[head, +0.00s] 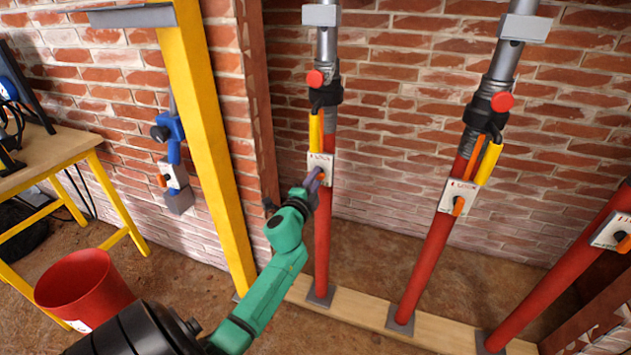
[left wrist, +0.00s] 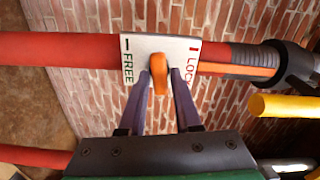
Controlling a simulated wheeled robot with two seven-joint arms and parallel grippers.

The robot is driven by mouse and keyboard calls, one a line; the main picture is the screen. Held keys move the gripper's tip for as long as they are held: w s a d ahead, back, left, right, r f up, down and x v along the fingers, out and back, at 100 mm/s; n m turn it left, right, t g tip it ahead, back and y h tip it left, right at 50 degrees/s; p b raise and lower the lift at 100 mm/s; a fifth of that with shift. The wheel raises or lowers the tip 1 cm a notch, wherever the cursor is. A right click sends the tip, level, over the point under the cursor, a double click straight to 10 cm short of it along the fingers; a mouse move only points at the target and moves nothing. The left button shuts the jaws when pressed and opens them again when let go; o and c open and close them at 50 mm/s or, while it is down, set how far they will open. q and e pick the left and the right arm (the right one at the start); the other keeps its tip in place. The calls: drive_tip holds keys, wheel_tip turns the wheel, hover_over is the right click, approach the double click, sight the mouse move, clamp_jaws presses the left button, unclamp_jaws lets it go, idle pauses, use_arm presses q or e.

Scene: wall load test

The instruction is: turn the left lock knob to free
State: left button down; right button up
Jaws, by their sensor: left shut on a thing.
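The left lock knob (left wrist: 160,78) is orange and sits on a white plate (left wrist: 147,46) marked FREE at one end and LOCK at the other. In the left wrist view the knob stands roughly midway between the two marks. The plate is on the leftmost red prop (head: 322,240), and its LOCK word shows in the head view. My left gripper (head: 318,178) reaches up to this plate; its purple fingers, also in the left wrist view (left wrist: 162,88), are shut on the knob, one on each side. In the head view the gripper hides most of the knob. My right gripper is not in view.
Two more red props with orange knobs (head: 458,206) (head: 624,243) stand to the right. A yellow handle (head: 315,130) hangs just above the left plate. A yellow post (head: 210,140), a blue clamp device (head: 173,150), a red bucket (head: 83,287) and a wooden table (head: 45,150) are left.

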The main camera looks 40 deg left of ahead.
use_arm(q)
drive_tip(key=shift+f+m, duration=0.1)
drive_tip(key=shift+m, duration=0.9)
drive_tip(key=c, duration=0.8)
unclamp_jaws()
drive_tip(key=shift+o, duration=0.2)
drive_tip(key=v, duration=1.4)
drive_tip(key=shift+s+b, duration=0.3)
drive_tip(key=shift+b, duration=0.15)
